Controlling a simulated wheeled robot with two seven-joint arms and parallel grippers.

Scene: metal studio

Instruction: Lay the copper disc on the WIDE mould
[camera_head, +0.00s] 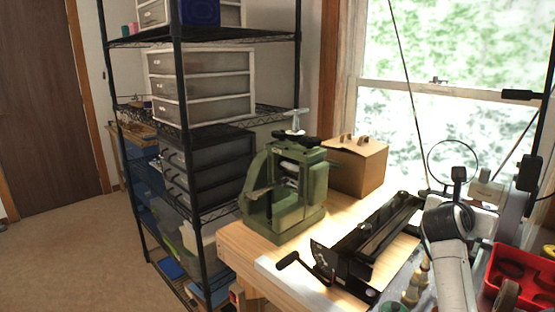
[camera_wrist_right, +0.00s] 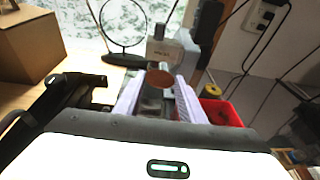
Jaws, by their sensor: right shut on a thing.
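The copper disc (camera_wrist_right: 160,79) is a small reddish-brown round piece in the right wrist view. My right gripper (camera_wrist_right: 161,88) is shut on it, with the disc between the tips of its two pale fingers. In the head view my right arm comes up at the lower right, and I cannot make out its fingertips or the disc there. The WIDE mould cannot be picked out in either view. My left gripper is in neither view.
A green rolling mill (camera_head: 288,190), a cardboard box (camera_head: 357,165) and a black cranked machine (camera_head: 370,240) stand on the wooden bench (camera_head: 240,243). A red bin (camera_wrist_right: 222,112) and a ring stand (camera_wrist_right: 123,58) are near my right gripper. A shelf rack (camera_head: 185,130) stands left.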

